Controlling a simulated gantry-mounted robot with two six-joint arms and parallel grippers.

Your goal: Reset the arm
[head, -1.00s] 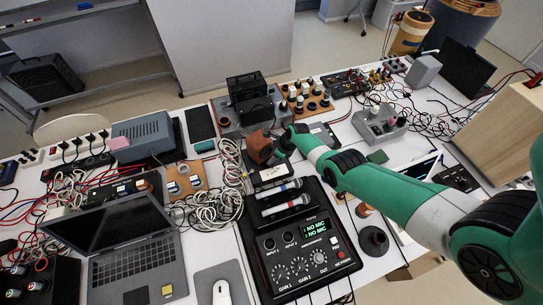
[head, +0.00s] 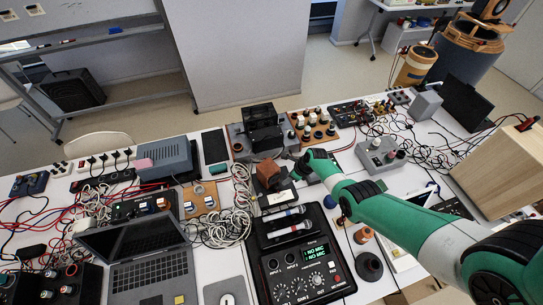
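My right arm (head: 392,212), green and white, reaches in from the right across the table. Its dark gripper (head: 290,176) is small and partly hidden by its own wrist. It is low over the middle of the table, just right of a reddish-brown block (head: 268,171). I cannot tell whether the fingers touch the block or how far apart they are. My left arm and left gripper are not in view.
A black mixer (head: 302,262) with a lit display lies in front of the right gripper. An open laptop (head: 150,278) is front left, beside coiled white cables (head: 222,226). A dark machine (head: 262,128) stands behind the block. A wooden box (head: 503,170) stands at right.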

